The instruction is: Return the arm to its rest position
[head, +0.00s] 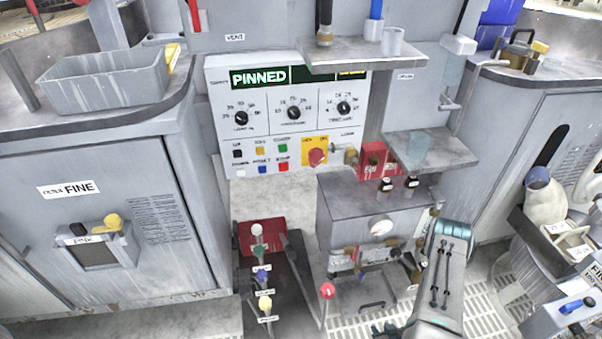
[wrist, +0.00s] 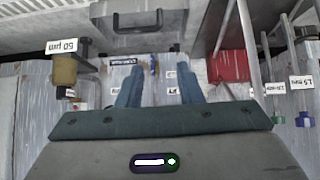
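My gripper (wrist: 162,75) shows in the wrist view with its two blue-grey fingers apart. I see nothing held between them; labelled grey surfaces lie beyond. In the head view my arm (head: 442,275) reaches down at the lower right, in front of the grey cabinet (head: 375,205) and over the floor grating. The fingers cannot be made out clearly there.
A control panel (head: 290,110) reading PINNED stands at the back. Several knobbed levers (head: 262,275) rise left of my arm, with a red-knobbed lever (head: 327,291) closer. Grey shelves (head: 440,150) jut out above. In the wrist view, a yellowish knob (wrist: 65,70) is left of the fingers.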

